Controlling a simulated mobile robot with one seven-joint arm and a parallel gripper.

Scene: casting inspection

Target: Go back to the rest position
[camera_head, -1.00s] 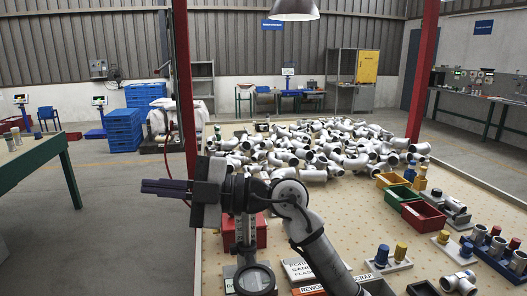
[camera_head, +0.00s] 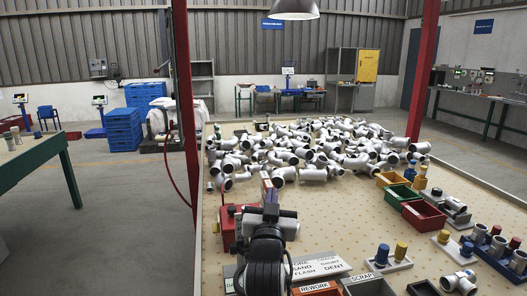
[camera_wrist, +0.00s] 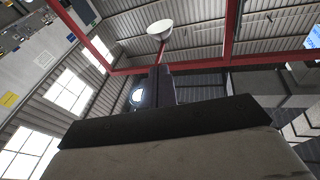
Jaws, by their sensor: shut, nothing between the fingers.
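My gripper (camera_head: 267,182) is in the lower middle of the head view, held above the bench, its fingers pointing away towards the pile of castings. Its fingers are together and hold nothing. In the wrist view the dark shut fingers (camera_wrist: 160,85) point up towards the roof and a hanging lamp (camera_wrist: 160,27). The arm hides part of the sign board and of the red box behind it.
Grey pipe castings (camera_head: 315,148) lie heaped on the pale bench (camera_head: 345,215). A red box (camera_head: 228,226) stands left of my gripper. Red (camera_head: 424,215) and green (camera_head: 401,195) bins and fixtures stand right. A sign board (camera_head: 320,266) and labelled bins are at the front. A red post (camera_head: 184,90) rises left.

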